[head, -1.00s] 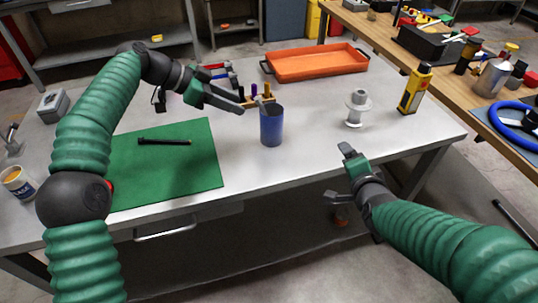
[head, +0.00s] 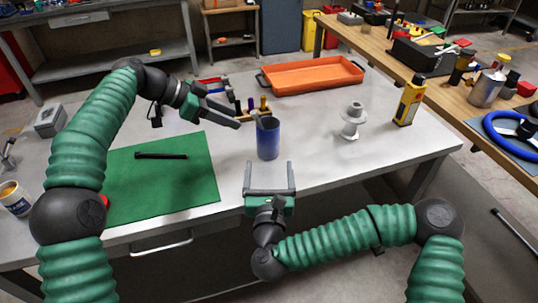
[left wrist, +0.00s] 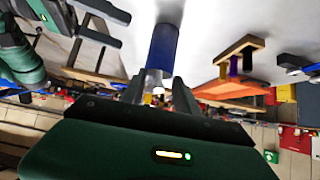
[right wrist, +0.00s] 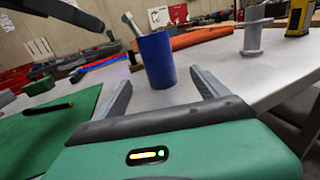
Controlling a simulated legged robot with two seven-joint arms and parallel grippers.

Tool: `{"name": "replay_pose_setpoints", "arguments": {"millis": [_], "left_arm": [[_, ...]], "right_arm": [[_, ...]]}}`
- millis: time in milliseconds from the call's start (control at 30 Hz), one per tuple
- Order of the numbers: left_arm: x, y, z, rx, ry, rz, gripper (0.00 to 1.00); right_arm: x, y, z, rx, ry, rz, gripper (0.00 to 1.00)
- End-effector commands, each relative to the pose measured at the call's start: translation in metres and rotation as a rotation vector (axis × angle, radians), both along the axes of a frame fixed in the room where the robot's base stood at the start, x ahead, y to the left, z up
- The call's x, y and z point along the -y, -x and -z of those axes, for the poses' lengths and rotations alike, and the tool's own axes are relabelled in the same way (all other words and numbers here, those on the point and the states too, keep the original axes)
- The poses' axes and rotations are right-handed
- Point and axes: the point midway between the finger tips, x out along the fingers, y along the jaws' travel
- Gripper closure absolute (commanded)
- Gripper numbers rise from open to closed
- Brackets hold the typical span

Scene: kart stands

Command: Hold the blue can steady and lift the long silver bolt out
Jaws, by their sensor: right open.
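The blue can (head: 268,140) stands upright on the grey table; it also shows in the left wrist view (left wrist: 163,45) and the right wrist view (right wrist: 157,62). The silver bolt (right wrist: 131,24) leans out of the can's top, its lower part hidden inside. Its end shows between the left fingers in the left wrist view (left wrist: 152,80). My left gripper (head: 237,116) is open, left of the can's rim and close to the bolt, not visibly gripping it. My right gripper (head: 269,166) is open and empty in front of the can, its fingers pointing at it.
A green mat (head: 160,185) with a black rod (head: 161,156) lies to the left. An orange tray (head: 312,75) and a small wooden rack (right wrist: 158,16) are behind the can. A grey spool (head: 351,122) and a yellow device (head: 409,101) stand to the right.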

Motion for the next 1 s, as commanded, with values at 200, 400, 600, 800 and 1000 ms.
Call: {"name": "replay_pose_setpoints", "arguments": {"millis": [200,400,600,800,1000], "left_arm": [[0.000,0.000,0.000,0.000,0.000,0.000,0.64],[0.001,0.000,0.000,0.000,-0.001,0.000,0.64],[0.000,0.000,0.000,0.000,0.000,0.000,0.64],[0.000,0.000,0.000,0.000,0.000,0.000,0.64],[0.000,0.000,0.000,0.000,0.000,0.000,0.64]], "right_arm": [[0.001,-0.047,-0.001,0.004,0.004,0.002,0.16],[0.000,-0.095,0.000,0.003,0.004,0.001,0.16],[-0.001,-0.137,0.000,0.003,0.005,-0.002,0.16],[-0.001,-0.157,0.000,0.003,0.007,-0.004,0.16],[-0.001,-0.159,0.000,0.003,0.007,-0.004,0.16]]}}
